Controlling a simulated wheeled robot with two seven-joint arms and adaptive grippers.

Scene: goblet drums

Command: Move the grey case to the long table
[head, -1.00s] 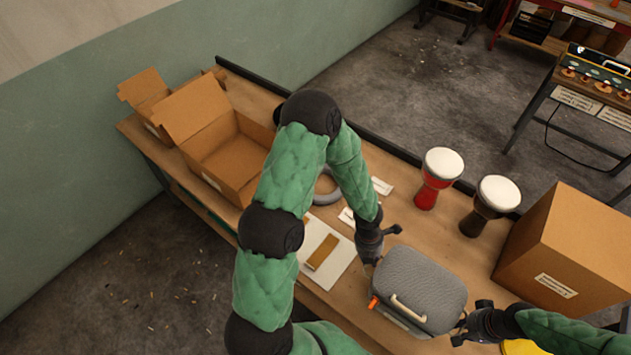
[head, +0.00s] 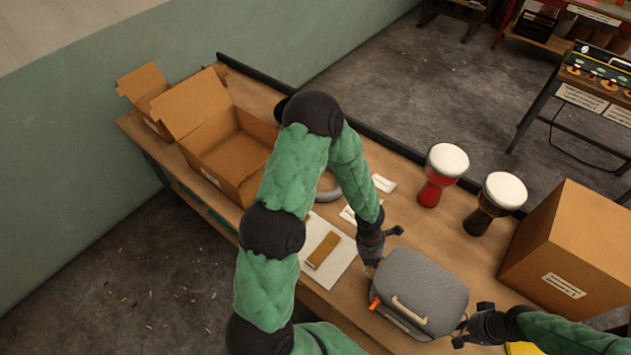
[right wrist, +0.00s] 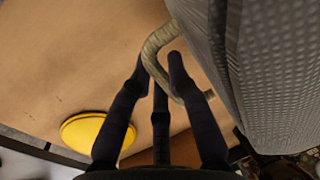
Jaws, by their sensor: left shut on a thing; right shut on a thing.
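The grey case (head: 428,282), with a ribbed lid, a pale front handle and an orange tag, is over the near edge of the wooden table (head: 480,258). I cannot tell whether it touches the tabletop. My left gripper (head: 371,264) is shut at the case's left end; what it grips there is hidden. My right gripper (head: 464,332) is at the right end. In the right wrist view the grey case (right wrist: 285,70) fills the right side, and my right gripper (right wrist: 160,72) is shut on its looped side handle (right wrist: 151,45).
A red drum (head: 435,188) and a dark drum (head: 481,218) stand behind the case. A closed cardboard box (head: 570,250) is to the right, an open box (head: 222,150) to the left. A white board (head: 328,272) lies left of the case. A yellow disc (right wrist: 98,132) is near the right gripper.

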